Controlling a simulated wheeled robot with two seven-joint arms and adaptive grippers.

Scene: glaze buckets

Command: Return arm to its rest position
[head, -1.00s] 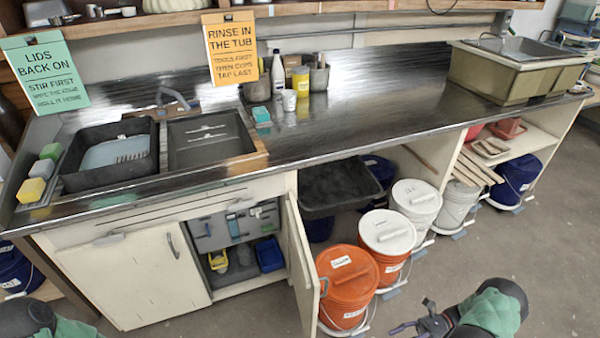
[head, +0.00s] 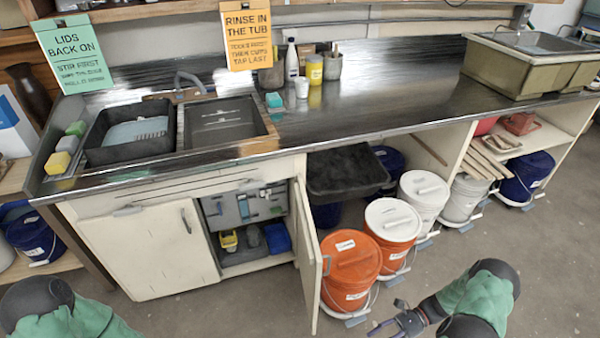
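My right arm (head: 475,300) comes in at the bottom right over the bare floor. Its gripper (head: 384,314) points left, with its fingers spread and nothing seen between them. It is in front of the orange buckets and apart from them in the picture. My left arm (head: 70,315) shows at the bottom left corner. Its gripper is out of frame.
An open cabinet door (head: 308,255) stands out beside an orange bucket (head: 350,272). A white-lidded orange bucket (head: 393,230) and white bucket (head: 424,195) stand under the steel counter (head: 390,105). Grey floor (head: 545,245) is free at the right.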

